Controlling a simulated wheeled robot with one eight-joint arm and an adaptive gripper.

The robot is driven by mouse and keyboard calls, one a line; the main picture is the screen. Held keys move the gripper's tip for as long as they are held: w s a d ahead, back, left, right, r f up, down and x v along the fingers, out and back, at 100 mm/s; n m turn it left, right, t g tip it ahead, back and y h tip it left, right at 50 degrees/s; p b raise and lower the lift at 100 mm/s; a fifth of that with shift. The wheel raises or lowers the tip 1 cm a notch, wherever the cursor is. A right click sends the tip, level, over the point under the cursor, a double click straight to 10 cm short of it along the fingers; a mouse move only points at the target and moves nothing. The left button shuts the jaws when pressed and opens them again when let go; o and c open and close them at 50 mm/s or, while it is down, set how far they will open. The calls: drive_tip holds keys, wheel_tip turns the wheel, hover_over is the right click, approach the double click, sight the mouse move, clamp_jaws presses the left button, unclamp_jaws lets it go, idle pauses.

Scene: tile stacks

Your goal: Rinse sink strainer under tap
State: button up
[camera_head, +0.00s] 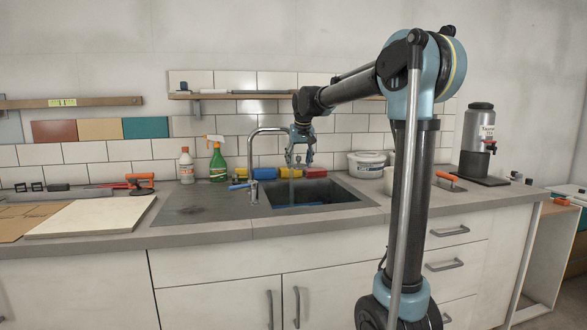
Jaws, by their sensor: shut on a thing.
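The sink (345,190) is a dark rectangular basin set in the grey counter. A chrome tap (252,152) with a curved neck stands at its left edge. A blue lever (240,186) shows at the tap's base. My gripper (298,161) is above the basin, close to the tap's spout, pointing down. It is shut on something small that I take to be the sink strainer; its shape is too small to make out. A faint pale streak drops below the spout area; I cannot be sure it is water. Something blue shows low in the basin.
Behind the sink lie yellow, blue and red items (264,174). A green spray bottle (218,163) and a white bottle (186,167) stand left of it. White tubs (367,165) stand right. A pale board (95,217) lies left. A wall shelf (230,96) hangs above.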

drive_tip(key=s+d, duration=0.2)
drive_tip(key=s, duration=0.3)
drive_tip(key=shift+s+d, duration=0.25)
idle(0.3)
idle(1.2)
drive_tip(key=s+d+r, duration=0.2)
drive_tip(key=s+r, duration=0.2)
drive_tip(key=shift+s, duration=0.25)
idle(0.3)
idle(0.5)
